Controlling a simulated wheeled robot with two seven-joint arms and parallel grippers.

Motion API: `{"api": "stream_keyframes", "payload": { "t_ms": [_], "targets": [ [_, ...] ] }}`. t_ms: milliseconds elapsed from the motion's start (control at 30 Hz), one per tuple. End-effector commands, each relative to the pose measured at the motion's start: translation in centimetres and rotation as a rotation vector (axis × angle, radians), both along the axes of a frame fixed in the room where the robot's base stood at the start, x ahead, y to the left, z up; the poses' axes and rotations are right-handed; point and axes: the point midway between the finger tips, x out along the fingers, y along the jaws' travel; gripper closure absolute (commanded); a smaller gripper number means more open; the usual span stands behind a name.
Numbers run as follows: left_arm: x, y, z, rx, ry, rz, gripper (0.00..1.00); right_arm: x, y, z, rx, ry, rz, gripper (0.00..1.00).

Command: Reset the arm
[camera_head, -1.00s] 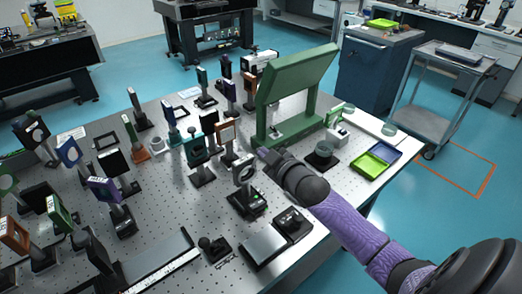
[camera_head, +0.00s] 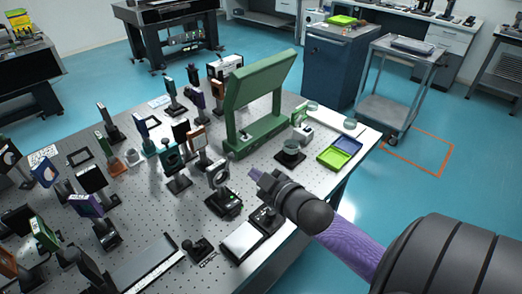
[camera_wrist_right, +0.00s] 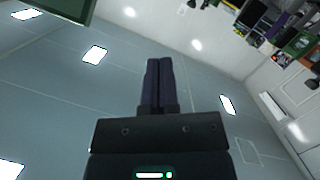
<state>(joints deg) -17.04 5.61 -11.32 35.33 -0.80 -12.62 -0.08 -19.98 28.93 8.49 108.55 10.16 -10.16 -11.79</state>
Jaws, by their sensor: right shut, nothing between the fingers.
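My right arm comes in from the lower right in the head view, with a purple sleeve-like link. My right gripper (camera_head: 255,174) is shut and empty, above the front right part of the optical table (camera_head: 150,215). In the right wrist view its two dark fingers (camera_wrist_right: 159,82) lie together with nothing between them. The fingertips are close to a round mirror mount (camera_head: 219,175) in the picture; I cannot tell the exact gap. My left gripper is not in view.
A green frame with a tilted panel (camera_head: 262,83) stands behind the gripper. A green tray (camera_head: 333,157) and a blue tray (camera_head: 347,144) lie near the table's right edge. Several optic mounts crowd the left. A grey cart (camera_head: 388,108) stands beyond open blue floor.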

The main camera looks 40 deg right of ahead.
Motion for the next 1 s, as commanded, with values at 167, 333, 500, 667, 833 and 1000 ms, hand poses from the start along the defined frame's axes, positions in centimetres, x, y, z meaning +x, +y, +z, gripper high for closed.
{"api": "stream_keyframes", "payload": {
  "t_ms": [167,333,500,667,833,1000],
  "targets": [
    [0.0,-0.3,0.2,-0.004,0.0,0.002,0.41,-1.2,0.1,0.2,-0.001,0.0,0.0,1.0],
    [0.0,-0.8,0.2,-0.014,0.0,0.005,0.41,-2.2,1.8,-1.6,0.044,0.109,-0.015,1.0],
    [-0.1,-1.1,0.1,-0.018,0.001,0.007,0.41,-6.5,6.9,-5.7,0.169,0.46,-0.077,1.0],
    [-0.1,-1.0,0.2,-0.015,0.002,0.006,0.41,-11.2,10.6,-7.3,0.249,0.731,-0.137,1.0],
    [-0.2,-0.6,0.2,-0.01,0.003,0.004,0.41,-16.0,13.6,-7.3,0.316,0.972,-0.199,1.0],
    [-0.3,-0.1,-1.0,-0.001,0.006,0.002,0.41,-17.9,14.7,-11.1,0.33,1.106,-0.237,1.0]
  ]
}}
